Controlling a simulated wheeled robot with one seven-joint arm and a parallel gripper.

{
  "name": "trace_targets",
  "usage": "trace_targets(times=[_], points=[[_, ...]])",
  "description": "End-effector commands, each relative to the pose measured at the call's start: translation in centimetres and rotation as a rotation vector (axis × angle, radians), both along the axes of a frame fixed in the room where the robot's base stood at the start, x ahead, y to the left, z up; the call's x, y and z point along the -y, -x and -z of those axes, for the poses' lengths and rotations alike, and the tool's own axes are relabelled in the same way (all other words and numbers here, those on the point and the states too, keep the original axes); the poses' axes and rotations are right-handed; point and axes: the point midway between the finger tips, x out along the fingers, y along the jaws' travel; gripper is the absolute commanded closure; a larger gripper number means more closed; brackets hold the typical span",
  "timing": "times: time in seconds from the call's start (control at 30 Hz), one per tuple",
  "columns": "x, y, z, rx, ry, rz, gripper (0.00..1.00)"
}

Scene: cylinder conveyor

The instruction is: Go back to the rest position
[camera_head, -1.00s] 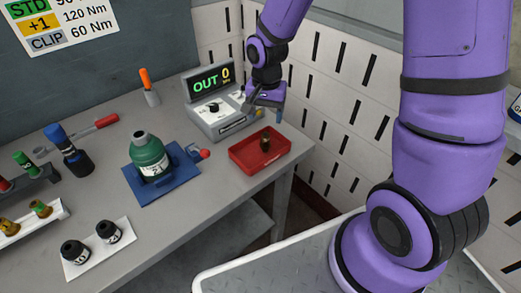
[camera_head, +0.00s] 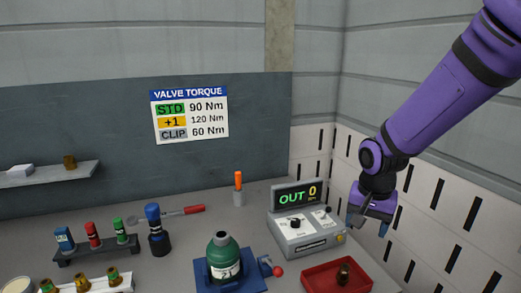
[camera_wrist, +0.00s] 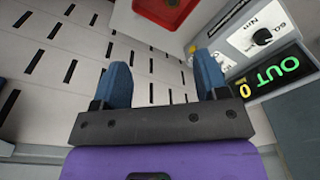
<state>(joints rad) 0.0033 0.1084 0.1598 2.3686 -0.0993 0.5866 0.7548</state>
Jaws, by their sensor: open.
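My gripper (camera_head: 369,222) is open and empty, held in the air to the right of the torque tester (camera_head: 305,231) and above the back of the red tray (camera_head: 332,289). Its two blue fingers (camera_wrist: 162,85) stand apart in the wrist view with nothing between them. The tester's display reads OUT 0. The red tray also shows at the top of the wrist view (camera_wrist: 139,26). A small dark brass piece (camera_head: 343,274) is in the tray.
A green cylinder (camera_head: 223,259) stands on a blue fixture (camera_head: 242,286) at the bench front. Several small valves stand in a rack (camera_head: 72,255) at left, near a blue-topped tool (camera_head: 156,230). A white slotted wall (camera_head: 425,215) is behind my arm.

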Motion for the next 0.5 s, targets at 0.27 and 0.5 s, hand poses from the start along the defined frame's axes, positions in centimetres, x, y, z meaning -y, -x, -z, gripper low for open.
trace_targets(times=[0.27,0.5], points=[[1.9,4.2,-7.6,0.108,0.034,-0.138,0.33],[3.3,8.7,-12.6,0.195,0.061,-0.258,0.33]])
